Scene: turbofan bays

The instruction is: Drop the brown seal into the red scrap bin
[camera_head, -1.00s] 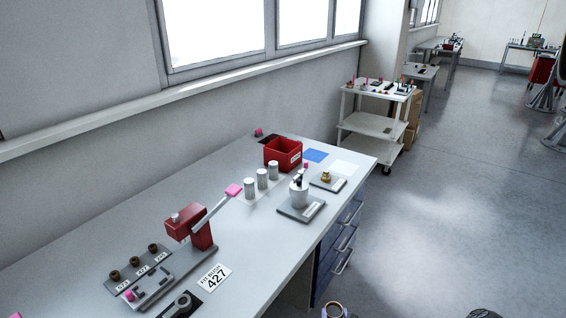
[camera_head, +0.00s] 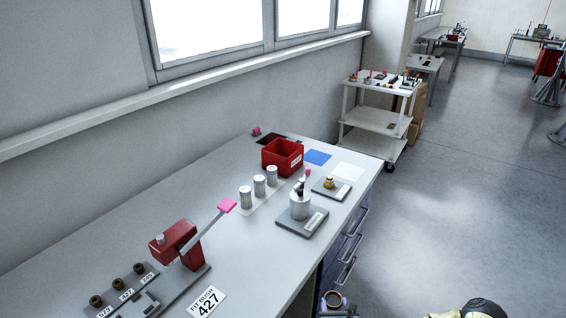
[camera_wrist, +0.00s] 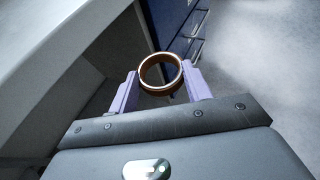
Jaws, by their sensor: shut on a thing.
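The brown seal (camera_wrist: 144,80) is a ring held between the two fingers of my gripper (camera_wrist: 160,82) in the wrist view. In the head view my gripper (camera_head: 334,303) shows at the bottom edge with the seal (camera_head: 334,296) at its tip, beside the front edge of the bench. The red scrap bin (camera_head: 271,160) is an open-topped box with a white label, standing at the far end of the bench. My gripper is well apart from the bin. The bin's floor is hidden.
A trolley (camera_head: 372,115) stands beyond. Open floor lies to the right.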

